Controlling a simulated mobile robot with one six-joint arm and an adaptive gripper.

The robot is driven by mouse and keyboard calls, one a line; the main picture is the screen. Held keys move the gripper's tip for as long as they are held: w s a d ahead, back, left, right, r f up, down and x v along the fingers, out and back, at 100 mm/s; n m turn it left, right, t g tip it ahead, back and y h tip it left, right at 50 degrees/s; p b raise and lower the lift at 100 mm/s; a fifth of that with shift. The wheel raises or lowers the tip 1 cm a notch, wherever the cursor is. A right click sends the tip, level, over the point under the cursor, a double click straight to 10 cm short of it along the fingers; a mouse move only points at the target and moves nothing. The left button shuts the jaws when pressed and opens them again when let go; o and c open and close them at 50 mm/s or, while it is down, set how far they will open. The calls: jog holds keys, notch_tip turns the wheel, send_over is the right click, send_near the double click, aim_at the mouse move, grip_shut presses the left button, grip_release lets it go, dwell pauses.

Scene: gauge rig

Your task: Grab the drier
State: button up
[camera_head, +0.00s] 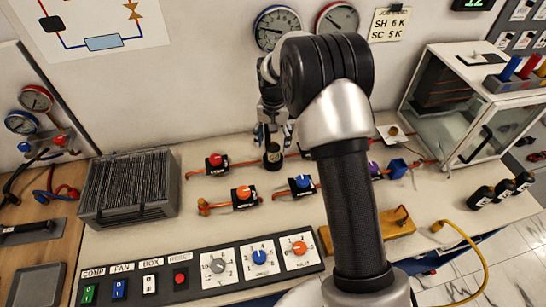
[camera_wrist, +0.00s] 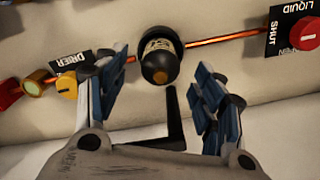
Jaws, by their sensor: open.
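The drier (camera_wrist: 160,52) looks to be the dark, rounded canister with a pale band in the wrist view, set on a copper pipe. A black tag reading DRIER (camera_wrist: 68,57) sits to its left, by a yellow knob. In the head view the canister (camera_head: 273,158) shows just below my gripper (camera_head: 272,132). In the wrist view my gripper (camera_wrist: 158,78) is open, its blue-padded fingers apart. The canister appears in the gap between them, nearer the left finger, with no clear contact. The head view shows little of the fingers behind my arm.
Valves with red (camera_head: 215,160), orange (camera_head: 243,192) and blue (camera_head: 303,182) knobs stand on the bench nearby. A finned condenser (camera_head: 128,187) is at left, a clear box (camera_head: 470,105) at right. A switch panel (camera_head: 205,270) runs along the front. My arm hides part of the bench.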

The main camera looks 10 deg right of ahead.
notch_tip(320, 180, down, 6)
jog(key=shift+w+r+b, duration=0.1)
jog(key=shift+r+b, duration=0.05)
jog(key=shift+b, duration=0.95)
jog(key=shift+r, duration=0.1)
jog(key=c, duration=1.3)
